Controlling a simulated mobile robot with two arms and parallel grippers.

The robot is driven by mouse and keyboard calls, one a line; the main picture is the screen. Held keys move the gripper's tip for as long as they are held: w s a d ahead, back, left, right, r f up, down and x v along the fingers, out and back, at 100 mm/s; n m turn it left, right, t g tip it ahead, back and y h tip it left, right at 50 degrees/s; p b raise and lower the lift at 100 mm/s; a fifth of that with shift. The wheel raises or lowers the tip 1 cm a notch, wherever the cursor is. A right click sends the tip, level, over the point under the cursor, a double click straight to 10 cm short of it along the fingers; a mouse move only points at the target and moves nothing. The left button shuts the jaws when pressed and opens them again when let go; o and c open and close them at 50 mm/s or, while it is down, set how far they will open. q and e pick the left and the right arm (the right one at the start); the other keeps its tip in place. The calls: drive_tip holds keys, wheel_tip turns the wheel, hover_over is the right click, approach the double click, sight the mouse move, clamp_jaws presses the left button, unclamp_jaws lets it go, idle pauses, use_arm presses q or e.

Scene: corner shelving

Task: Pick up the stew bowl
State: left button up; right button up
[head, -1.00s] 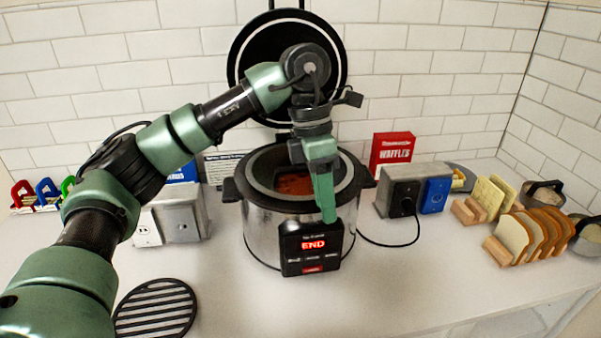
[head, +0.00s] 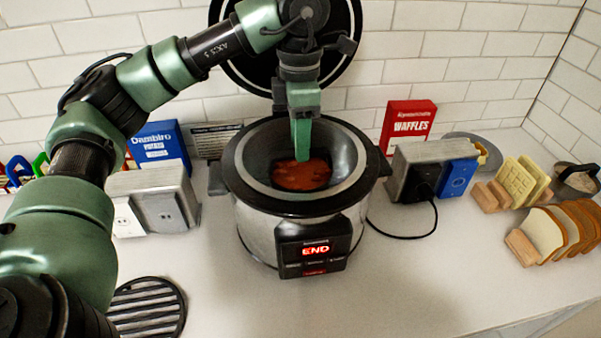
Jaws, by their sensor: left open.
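The stew bowl (head: 345,160) is the grey inner pot with red-brown stew (head: 301,175) at its bottom. It sits inside a silver and black cooker (head: 262,232) whose front panel reads END. The cooker's lid stands raised behind it. My left gripper (head: 301,157) points down over the bowl, its green fingertips in front of the stew in the picture. It is open, seen nearly edge-on, and holds nothing that I can see. Whether it touches the bowl cannot be told. My right gripper is not in view.
A black round grate (head: 148,308) lies at the front left. A grey outlet box (head: 155,198) and blue box (head: 160,147) stand left of the cooker. A red waffle box (head: 408,124), another outlet box with a cord, and bread slices (head: 560,232) are to the right.

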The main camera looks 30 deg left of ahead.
sight(300, 171)
use_arm(q)
drive_tip(key=f, duration=0.1)
drive_tip(key=f+p, duration=0.1)
drive_tip(key=f, duration=0.1)
drive_tip(key=shift+w+a+f, duration=0.1)
drive_tip(key=shift+w+f, duration=0.1)
drive_tip(key=shift+f, duration=0.3)
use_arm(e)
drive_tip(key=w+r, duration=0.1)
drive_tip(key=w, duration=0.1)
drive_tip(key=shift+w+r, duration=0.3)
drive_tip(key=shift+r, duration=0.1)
use_arm(q)
drive_tip(key=shift+f, duration=0.15)
drive_tip(key=shift+f+b, duration=0.1)
drive_tip(key=shift+b, duration=0.2)
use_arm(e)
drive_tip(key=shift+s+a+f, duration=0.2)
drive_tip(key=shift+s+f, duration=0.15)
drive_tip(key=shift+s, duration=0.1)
